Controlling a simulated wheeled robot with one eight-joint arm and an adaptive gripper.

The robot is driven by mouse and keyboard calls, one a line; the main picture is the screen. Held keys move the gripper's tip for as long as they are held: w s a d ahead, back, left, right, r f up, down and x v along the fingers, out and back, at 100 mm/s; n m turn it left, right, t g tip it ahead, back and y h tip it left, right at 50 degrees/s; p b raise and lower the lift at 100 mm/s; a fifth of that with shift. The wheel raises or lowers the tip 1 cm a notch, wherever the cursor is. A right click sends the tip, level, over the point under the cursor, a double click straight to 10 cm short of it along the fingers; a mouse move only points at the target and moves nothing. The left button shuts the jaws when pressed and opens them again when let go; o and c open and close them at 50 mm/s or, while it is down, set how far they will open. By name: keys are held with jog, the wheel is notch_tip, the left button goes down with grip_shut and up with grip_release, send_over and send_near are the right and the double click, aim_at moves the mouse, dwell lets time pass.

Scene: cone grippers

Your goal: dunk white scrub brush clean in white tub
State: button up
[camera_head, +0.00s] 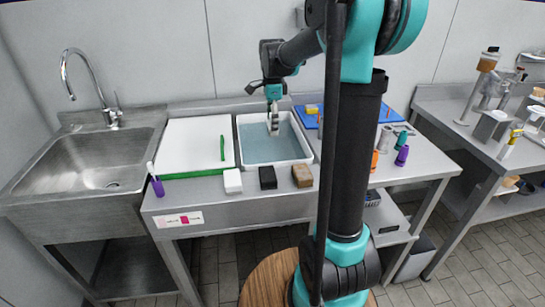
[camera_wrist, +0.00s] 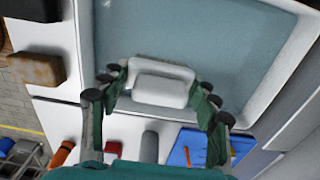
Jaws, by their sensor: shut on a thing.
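The tub is filled with blue-grey water (camera_head: 263,148). In the wrist view the brush's white handle (camera_wrist: 160,88) lies between the fingers of my gripper (camera_wrist: 158,84), which are closed around it. The lower end of the brush is at or near the water; I cannot tell how deep it is. The bristles are hidden in the wrist view.
A white board (camera_head: 190,140) with a green marker lies left of the tub. White (camera_head: 232,181), black (camera_head: 267,177) and brown (camera_head: 302,175) blocks line the front edge. A blue tray (camera_head: 310,118) and small bottles stand right. A steel sink (camera_head: 95,160) is far left.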

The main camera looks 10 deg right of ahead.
dwell(0.4)
jog(key=shift+r, duration=2)
jog(key=shift+s, duration=0.1)
